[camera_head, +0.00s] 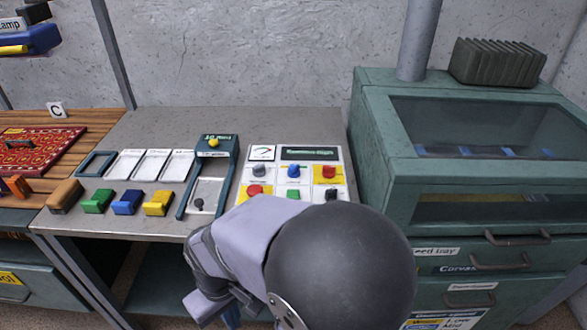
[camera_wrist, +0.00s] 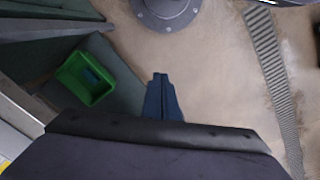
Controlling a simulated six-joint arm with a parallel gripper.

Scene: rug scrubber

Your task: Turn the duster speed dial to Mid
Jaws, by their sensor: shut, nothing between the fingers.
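A white control panel (camera_head: 240,183) lies on the grey workbench. Its upper row has a grey dial (camera_head: 260,170), a blue dial (camera_head: 293,170) and a red dial (camera_head: 328,171) on a yellow patch. Below are a red control (camera_head: 255,189), a green one (camera_head: 293,194) and a dark one (camera_head: 332,194), partly hidden by my arm. The small labels are unreadable, so I cannot tell which is the duster speed dial or its setting. My gripper (camera_wrist: 160,78) is shut and empty, pointing down over the floor, away from the panel. In the head view its tip (camera_head: 231,317) barely shows below the bench edge.
A green cabinet (camera_head: 375,130) with a glass window stands right of the panel. Coloured blocks, including a green block (camera_head: 98,201), line the bench's left front. A teal-framed slide unit (camera_head: 215,147) stands between.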

